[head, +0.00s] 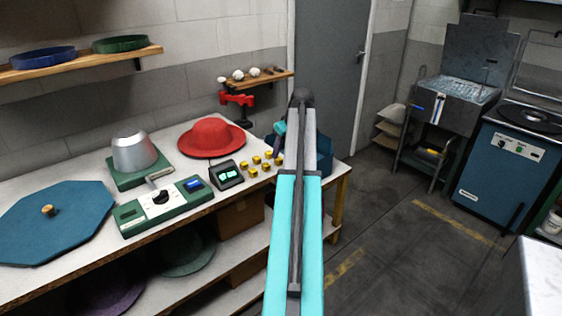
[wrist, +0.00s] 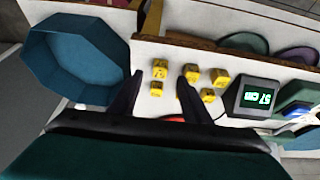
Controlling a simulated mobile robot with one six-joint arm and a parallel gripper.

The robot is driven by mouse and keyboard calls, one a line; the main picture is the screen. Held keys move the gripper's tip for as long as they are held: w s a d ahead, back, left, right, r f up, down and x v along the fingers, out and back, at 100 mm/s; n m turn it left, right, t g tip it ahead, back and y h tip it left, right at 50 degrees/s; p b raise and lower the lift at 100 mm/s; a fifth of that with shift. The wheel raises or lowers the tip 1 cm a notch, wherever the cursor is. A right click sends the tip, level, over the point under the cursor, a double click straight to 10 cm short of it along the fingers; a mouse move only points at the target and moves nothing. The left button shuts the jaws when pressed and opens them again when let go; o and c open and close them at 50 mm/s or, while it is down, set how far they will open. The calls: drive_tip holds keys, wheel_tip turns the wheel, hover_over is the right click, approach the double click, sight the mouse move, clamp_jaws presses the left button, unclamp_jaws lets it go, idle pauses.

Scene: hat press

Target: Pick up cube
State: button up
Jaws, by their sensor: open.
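Several small yellow cubes sit on the white bench top. In the head view the cubes (head: 256,161) are in a cluster between the small digital display and my arm. In the wrist view one cube (wrist: 159,69) and another cube (wrist: 156,88) show between the fingers, and more, such as this cube (wrist: 220,76), lie to the right of the right finger. My gripper (wrist: 160,80) is open and empty, its dark fingers pointing at the bench. I cannot tell how far above the cubes it is. In the head view my arm hides part of the bench.
A digital display (head: 227,174) stands beside the cubes, with a red hat (head: 211,137) behind it. A blue polygonal container (wrist: 75,58) is left of the fingers in the wrist view. A green control box (head: 163,204) and metal hat form (head: 134,152) stand farther left. The floor at right is mostly open.

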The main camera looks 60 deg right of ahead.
sight(280, 159)
drive_tip(key=shift+p+x, duration=0.55)
drive_tip(key=shift+x, duration=1.9)
drive_tip(key=shift+s, duration=0.15)
clamp_jaws()
